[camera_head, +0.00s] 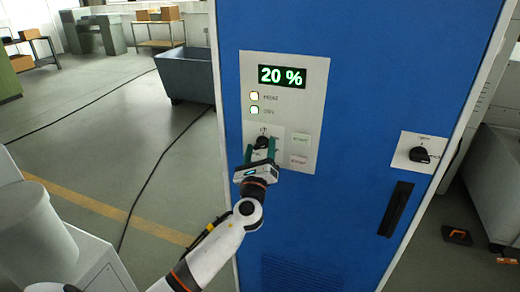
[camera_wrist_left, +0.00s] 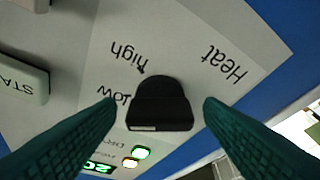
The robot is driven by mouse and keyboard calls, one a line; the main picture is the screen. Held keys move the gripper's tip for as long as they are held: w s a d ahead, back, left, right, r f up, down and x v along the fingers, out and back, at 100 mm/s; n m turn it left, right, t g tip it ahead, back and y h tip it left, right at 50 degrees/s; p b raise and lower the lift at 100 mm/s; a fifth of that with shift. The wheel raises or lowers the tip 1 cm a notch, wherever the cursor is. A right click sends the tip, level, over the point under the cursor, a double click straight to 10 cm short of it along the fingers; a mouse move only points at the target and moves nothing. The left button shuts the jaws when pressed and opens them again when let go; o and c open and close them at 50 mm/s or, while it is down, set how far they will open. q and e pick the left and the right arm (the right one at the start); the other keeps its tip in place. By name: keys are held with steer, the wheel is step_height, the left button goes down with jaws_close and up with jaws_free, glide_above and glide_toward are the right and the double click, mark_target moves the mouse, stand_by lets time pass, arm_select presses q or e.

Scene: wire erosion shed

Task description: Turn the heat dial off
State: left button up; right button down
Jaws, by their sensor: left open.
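The heat dial is a black knob (camera_head: 263,142) on a pale plate on the blue cabinet's control panel. In the left wrist view the knob (camera_wrist_left: 160,104) sits near the middle, with upside-down "Heat", "high" and "low" lettering around it. A pale mark shows on its lower edge in that view. My left gripper (camera_head: 262,151) is at the dial, its green fingers open. In the left wrist view the fingers (camera_wrist_left: 161,103) are on either side of the knob, with gaps showing. My right gripper is not in view.
A display (camera_head: 282,76) above the dial reads 20 %, with two lit lamps below it. Two push buttons (camera_head: 300,150) sit right of the dial. Another black rotary switch (camera_head: 419,154) and a dark door handle (camera_head: 396,209) are further right. Open floor lies left of the cabinet.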

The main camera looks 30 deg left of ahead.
arm_select(q)
steer(key=shift+c, duration=0.5)
steer(key=c, duration=0.9)
steer(key=shift+n, duration=0.4)
steer(key=n+g, duration=0.1)
steer(key=n, duration=0.2)
steer(key=n+g+y+p, duration=0.1)
steer(key=n, duration=0.2)
steer(key=n+g, duration=0.2)
steer(key=n, duration=0.1)
steer(key=shift+d+r+n+y+p, duration=0.2)
steer(key=shift+n+y+p, duration=0.1)
steer(key=shift+y, duration=0.1)
steer(key=shift+n+g+p, duration=0.6)
steer(key=shift+n+p, duration=0.25)
steer(key=shift+n, duration=0.85)
steer(key=shift+h, duration=0.3)
